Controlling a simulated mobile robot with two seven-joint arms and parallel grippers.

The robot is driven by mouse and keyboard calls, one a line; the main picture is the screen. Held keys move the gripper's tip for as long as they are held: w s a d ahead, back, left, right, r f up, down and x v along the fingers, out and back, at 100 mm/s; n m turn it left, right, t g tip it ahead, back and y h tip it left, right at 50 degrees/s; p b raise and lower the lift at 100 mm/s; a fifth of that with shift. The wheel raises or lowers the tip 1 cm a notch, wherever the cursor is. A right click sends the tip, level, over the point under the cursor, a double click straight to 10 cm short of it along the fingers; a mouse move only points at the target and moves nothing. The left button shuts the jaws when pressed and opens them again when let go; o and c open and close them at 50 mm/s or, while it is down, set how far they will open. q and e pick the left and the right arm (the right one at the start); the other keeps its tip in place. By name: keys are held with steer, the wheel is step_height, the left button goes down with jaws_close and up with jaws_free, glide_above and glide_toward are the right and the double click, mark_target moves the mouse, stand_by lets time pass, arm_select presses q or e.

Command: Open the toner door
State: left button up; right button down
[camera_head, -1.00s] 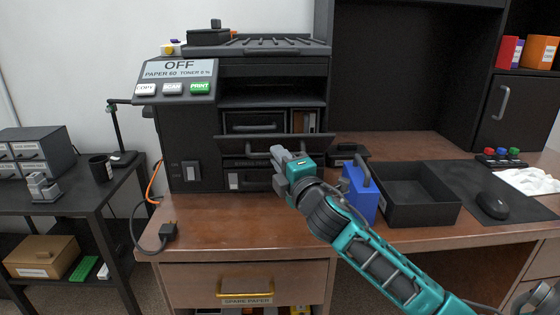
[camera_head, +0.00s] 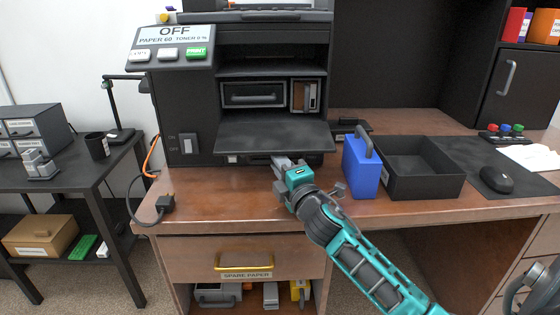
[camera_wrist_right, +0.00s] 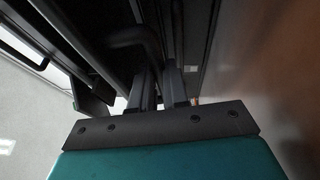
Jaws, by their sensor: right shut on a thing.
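The printer (camera_head: 190,100) stands on the wooden desk, with its panel (camera_head: 172,45) reading OFF, paper 60 and toner 0 %. Its toner door (camera_head: 275,136) is folded down and lies about level, jutting out over the lower front. Above it the open bay shows a black cartridge with a handle (camera_head: 254,95) and a small slot with a brownish part (camera_head: 306,97). My right gripper (camera_head: 283,163) is at the door's front edge, from below, shut on the dark door handle. The handle (camera_wrist_right: 135,38) shows by the fingers in the right wrist view.
A blue container (camera_head: 361,168) and a black open tray (camera_head: 425,185) stand right of my right arm. A mouse (camera_head: 497,179) lies further right. A black plug with cable (camera_head: 165,203) lies at the desk's left. A spare paper drawer (camera_head: 245,262) is below.

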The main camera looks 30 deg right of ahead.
arm_select(q)
steer(key=shift+f, duration=0.15)
arm_select(e)
steer(key=shift+w+d+f, duration=0.1)
steer(key=shift+w+f, duration=0.05)
steer(key=shift+f, duration=0.2)
steer(key=c, duration=1.4)
jaws_free()
arm_select(q)
steer(key=shift+w, duration=0.1)
steer(key=shift+a+p, duration=0.15)
steer(key=shift+p, duration=0.2)
arm_select(e)
steer(key=v, duration=1.3)
arm_select(q)
steer(key=shift+r, duration=0.3)
